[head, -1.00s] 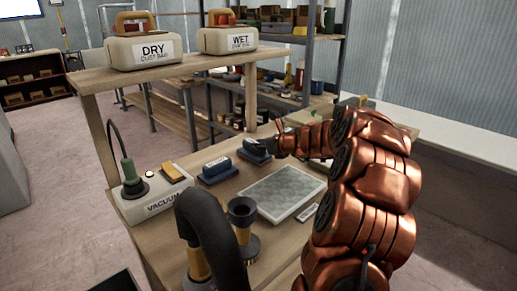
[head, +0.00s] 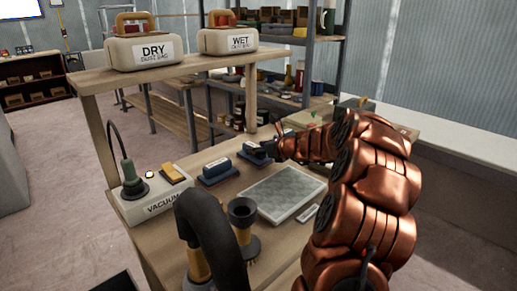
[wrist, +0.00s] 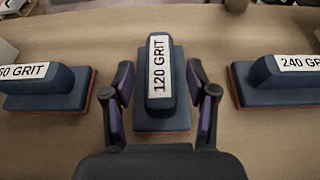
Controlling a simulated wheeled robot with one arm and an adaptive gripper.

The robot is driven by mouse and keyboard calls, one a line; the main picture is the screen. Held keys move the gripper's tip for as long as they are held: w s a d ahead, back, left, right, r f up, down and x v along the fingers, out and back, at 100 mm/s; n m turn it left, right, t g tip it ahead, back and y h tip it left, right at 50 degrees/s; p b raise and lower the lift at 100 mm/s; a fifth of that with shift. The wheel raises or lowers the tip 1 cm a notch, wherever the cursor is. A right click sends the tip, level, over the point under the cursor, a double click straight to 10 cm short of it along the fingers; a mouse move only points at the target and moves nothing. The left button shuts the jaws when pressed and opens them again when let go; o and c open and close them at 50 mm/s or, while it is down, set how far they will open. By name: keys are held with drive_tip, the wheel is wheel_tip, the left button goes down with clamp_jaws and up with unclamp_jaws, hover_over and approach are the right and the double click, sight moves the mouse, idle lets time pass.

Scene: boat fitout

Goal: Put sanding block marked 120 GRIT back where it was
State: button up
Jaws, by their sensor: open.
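The sanding block marked 120 GRIT (wrist: 160,105) rests on the wooden bench, dark blue with an orange edge, its handle pointing away from my gripper. My gripper (wrist: 162,108) is open, with one finger on each side of the block's handle and a gap visible on both sides. In the head view, my gripper (head: 274,149) is at the block (head: 254,152), which it partly hides.
A block marked 60 GRIT (wrist: 47,88) sits to the left and one marked 240 GRIT (wrist: 275,80) to the right. A grey pad (head: 283,192), a vacuum box (head: 155,205) and a black hose (head: 208,225) are nearer on the bench. A shelf (head: 175,72) with dust bags stands above.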

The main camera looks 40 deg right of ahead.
drive_tip(key=shift+r, duration=0.2)
drive_tip(key=v, duration=1.2)
drive_tip(key=shift+p, duration=0.4)
drive_tip(key=shift+f, duration=0.1)
